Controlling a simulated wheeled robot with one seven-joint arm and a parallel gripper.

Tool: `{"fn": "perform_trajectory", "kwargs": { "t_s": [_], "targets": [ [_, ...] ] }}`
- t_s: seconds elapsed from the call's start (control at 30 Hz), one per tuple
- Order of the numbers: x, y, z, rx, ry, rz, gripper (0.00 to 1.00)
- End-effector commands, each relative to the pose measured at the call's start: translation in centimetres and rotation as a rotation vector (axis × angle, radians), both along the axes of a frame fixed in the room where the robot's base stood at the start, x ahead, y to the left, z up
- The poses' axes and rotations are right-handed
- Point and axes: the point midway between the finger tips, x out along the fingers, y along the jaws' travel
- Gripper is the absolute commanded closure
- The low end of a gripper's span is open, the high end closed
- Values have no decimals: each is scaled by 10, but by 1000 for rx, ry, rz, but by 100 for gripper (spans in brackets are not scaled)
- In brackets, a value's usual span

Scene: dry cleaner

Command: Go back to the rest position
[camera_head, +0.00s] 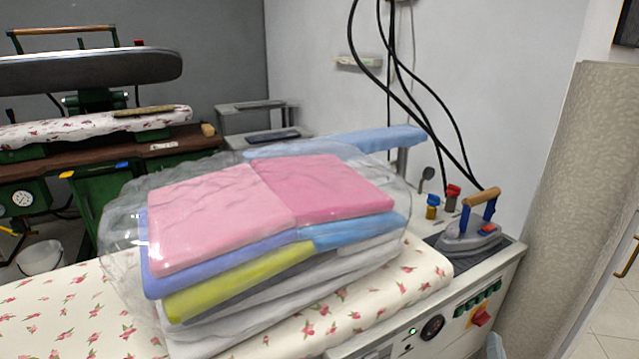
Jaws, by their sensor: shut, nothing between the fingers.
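My gripper is not in view in the head view. A pale blue-grey shape (495,346) shows at the bottom edge, right of centre, cut off, and I cannot tell what it is. A stack of folded laundry (230,210) in clear plastic wrap lies on the ironing table. Two pink pieces are on top, with blue, yellow-green and white ones below.
The ironing table (60,310) has a rose-print cover. An iron (472,234) with a wooden handle stands at its right end, near hanging black cables. A beige wall or pillar (600,200) stands at the right. A green press (100,180) and white bucket (40,255) are at the left.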

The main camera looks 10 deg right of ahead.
Motion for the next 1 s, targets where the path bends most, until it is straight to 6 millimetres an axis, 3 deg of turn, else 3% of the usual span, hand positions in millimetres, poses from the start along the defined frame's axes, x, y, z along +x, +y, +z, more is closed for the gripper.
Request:
{"fn": "perform_trajectory", "kwargs": {
  "t_s": [0.07, 0.13, 0.37, 0.67, 1.0],
  "targets": [
    [1, 0, 7, -47, 13, -7, 100],
    [0, 2, 29, -113, 6, -14, 100],
    [-51, 49, 50, -273, 75, 8, 100],
    [-147, 131, 76, -426, 201, 102, 100],
    [-260, 205, 131, -532, 340, 252, 100]
  ]
}}
